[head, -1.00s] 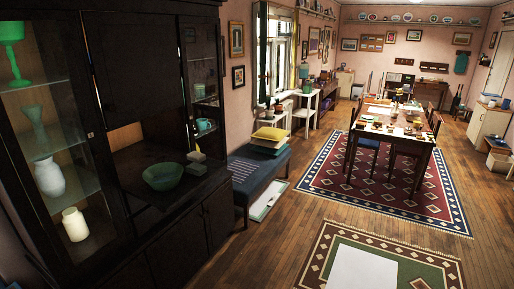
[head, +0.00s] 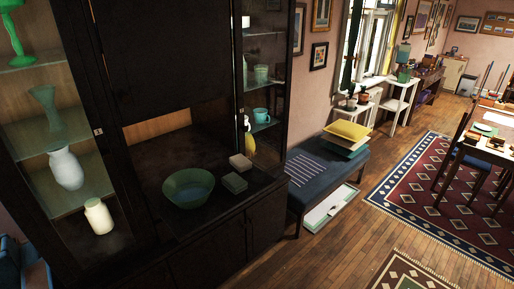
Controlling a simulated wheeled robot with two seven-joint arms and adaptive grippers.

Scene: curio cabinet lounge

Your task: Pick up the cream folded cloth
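A small cream folded cloth (head: 240,162), as far as I can tell at this size, lies on the dark cabinet's counter. It is just behind a grey-green folded piece (head: 234,183) and right of a green glass bowl (head: 188,188). Neither of my grippers shows in the head view.
The dark cabinet (head: 205,245) fills the left, with glass-fronted shelves of vases and cups. A yellow bottle-like item (head: 250,146) stands behind the cloth. The wooden floor (head: 345,250) in front is open.

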